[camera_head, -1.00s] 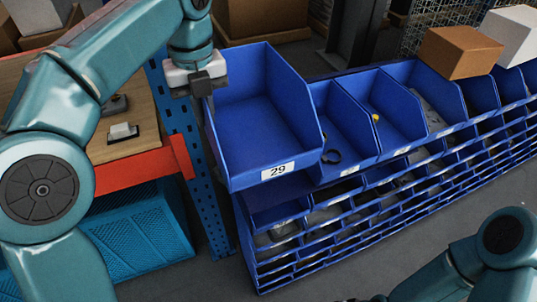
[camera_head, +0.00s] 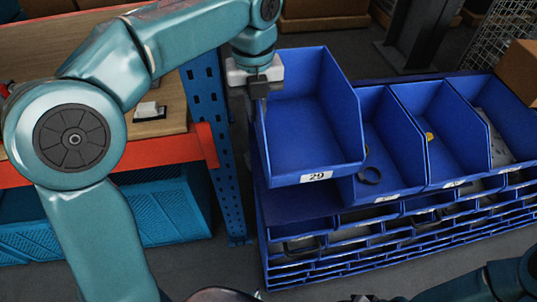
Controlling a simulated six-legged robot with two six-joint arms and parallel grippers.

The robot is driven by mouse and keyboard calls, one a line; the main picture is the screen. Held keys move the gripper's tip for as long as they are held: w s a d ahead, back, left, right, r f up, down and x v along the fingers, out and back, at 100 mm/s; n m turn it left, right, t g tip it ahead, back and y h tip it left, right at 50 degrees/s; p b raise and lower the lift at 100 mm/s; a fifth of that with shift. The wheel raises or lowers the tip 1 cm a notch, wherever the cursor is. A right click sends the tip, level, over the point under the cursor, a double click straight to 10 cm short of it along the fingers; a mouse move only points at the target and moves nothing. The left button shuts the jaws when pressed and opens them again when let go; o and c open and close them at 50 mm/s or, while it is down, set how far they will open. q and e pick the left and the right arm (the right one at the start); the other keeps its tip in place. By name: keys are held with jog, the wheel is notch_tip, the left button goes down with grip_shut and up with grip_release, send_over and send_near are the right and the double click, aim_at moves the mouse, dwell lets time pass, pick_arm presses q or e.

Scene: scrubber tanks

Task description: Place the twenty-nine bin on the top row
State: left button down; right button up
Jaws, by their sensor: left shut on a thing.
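The blue bin labelled 29 (camera_head: 305,135) is at the left end of the rack's top row, beside the neighbouring blue bins. It looks slightly raised, with its front edge above a bare strip of the rack top (camera_head: 290,205). My left gripper (camera_head: 257,85) is shut on the bin's left wall near the back. The bin appears empty and about level. Whether its base touches the rack is hidden. Part of my right arm (camera_head: 490,285) shows at the bottom right; its gripper is out of view.
A bin holding a black ring (camera_head: 369,175) stands right of bin 29, and another holds a small yellow item (camera_head: 429,136). A blue upright post (camera_head: 217,140) and an orange-edged shelf (camera_head: 170,150) stand close on the left. A cardboard box (camera_head: 520,70) sits at the right.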

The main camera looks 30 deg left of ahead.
pick_arm(q)
jog(key=f, duration=0.8)
jog(key=f+b, duration=0.1)
jog(key=f, duration=0.3)
jog(key=shift+s+d+f, duration=0.25)
jog(key=shift+s+f, duration=0.15)
jog(key=shift+w+a+f, duration=0.1)
jog(key=shift+w+f, duration=0.05)
jog(key=shift+w, duration=0.05)
jog(key=shift+s, duration=0.2)
jog(key=c, duration=1.2)
grip_release()
jog(key=shift+w+f, duration=0.15)
jog(key=shift+c, duration=0.2)
pick_arm(e)
jog(key=shift+s+f, duration=0.4)
jog(key=shift+f, duration=0.35)
jog(key=shift+d, duration=0.1)
